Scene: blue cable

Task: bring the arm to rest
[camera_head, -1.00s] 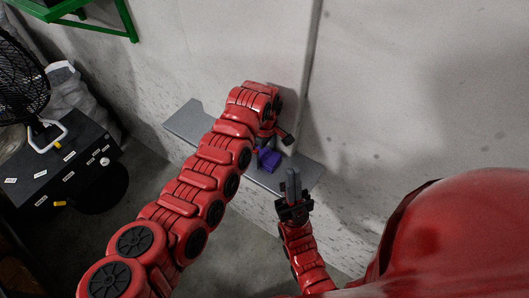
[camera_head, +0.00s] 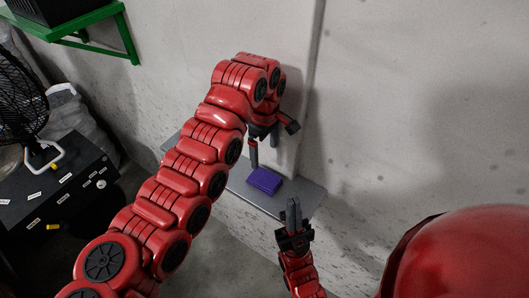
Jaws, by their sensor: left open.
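My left arm (camera_head: 185,195) reaches up from the lower left to the wall. My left gripper (camera_head: 270,150) is open and empty, above a purple block-like object (camera_head: 264,181) and apart from it. One dark finger points down and the other juts out to the right. My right gripper (camera_head: 293,205) is at the lower middle, by the near right end of the shelf. Its two fingers point up and lie close together, with nothing seen between them. No blue cable can be made out.
The purple object lies on a narrow grey shelf (camera_head: 301,192) along a pale wall (camera_head: 420,110). A black cabinet (camera_head: 55,185) with a fan (camera_head: 22,95) stands at the left. A green bracket (camera_head: 125,35) sticks out at the upper left. Bare floor shows below the shelf.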

